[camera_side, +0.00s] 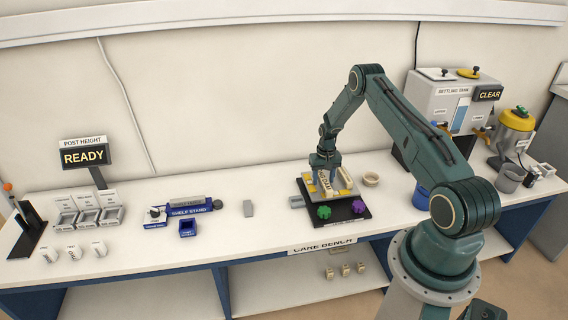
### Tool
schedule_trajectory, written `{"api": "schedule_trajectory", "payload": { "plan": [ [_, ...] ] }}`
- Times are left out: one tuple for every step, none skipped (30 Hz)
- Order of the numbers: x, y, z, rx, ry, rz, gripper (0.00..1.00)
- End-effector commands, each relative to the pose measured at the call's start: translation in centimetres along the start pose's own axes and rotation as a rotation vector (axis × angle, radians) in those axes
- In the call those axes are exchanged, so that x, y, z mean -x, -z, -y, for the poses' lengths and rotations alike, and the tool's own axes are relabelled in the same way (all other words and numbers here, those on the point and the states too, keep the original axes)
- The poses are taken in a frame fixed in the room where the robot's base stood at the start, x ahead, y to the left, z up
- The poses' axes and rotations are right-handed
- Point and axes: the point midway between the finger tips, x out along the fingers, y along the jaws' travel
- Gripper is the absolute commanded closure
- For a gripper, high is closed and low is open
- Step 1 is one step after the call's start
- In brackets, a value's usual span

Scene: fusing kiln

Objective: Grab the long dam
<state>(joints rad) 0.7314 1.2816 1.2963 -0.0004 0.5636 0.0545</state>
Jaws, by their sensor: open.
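A dark board (363,214) on the bench carries a tan plate with several cream strips and yellow pieces on it. A long cream strip (331,192) lies along the front of the plate; it looks like the long dam, but the pieces are too small to be sure. My gripper (324,178) points down over the back left of the plate, open, close above or among the strips. Its fingertips are small and partly merged with the pieces, so I cannot tell whether they touch any. A green knob (324,212) and a purple knob (358,207) sit at the board's front.
A small round bowl (371,179) stands right of the board, with a blue container (421,198) further right. The settling tank (447,103) stands back right.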

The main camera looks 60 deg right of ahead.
Motion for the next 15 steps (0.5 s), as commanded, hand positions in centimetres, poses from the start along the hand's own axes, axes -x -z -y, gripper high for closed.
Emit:
{"api": "schedule_trajectory", "payload": {
  "plan": [
    [0.01, 0.01, 0.0, 0.0, 0.0, 0.0, 0.51],
    [0.01, 0.01, 0.0, 0.0, 0.0, 0.0, 0.51],
    [0.02, 0.01, 0.0, 0.0, 0.0, 0.0, 0.51],
    [0.02, 0.01, 0.0, 0.0, 0.0, 0.0, 0.51],
    [0.02, 0.0, 0.0, 0.0, 0.0, 0.0, 0.51],
    [0.03, 0.0, 0.0, 0.0, 0.0, 0.0, 0.51],
    [0.03, 0.0, 0.0, 0.0, 0.0, 0.0, 0.51],
    [0.03, 0.0, 0.0, 0.0, 0.0, 0.0, 0.51],
    [0.04, 0.0, 0.0, 0.0, 0.0, 0.0, 0.51],
    [0.04, -0.01, 0.0, 0.0, 0.0, 0.0, 0.51],
    [0.04, -0.01, 0.0, 0.0, 0.0, 0.0, 0.51],
    [0.04, -0.01, 0.01, 0.0, 0.0, 0.0, 0.53],
    [0.04, -0.01, 0.01, 0.0, 0.0, 0.0, 0.59],
    [0.04, -0.01, 0.01, 0.0, 0.0, 0.0, 0.65],
    [0.05, -0.01, 0.01, 0.0, 0.0, 0.0, 0.72]
  ]
}}
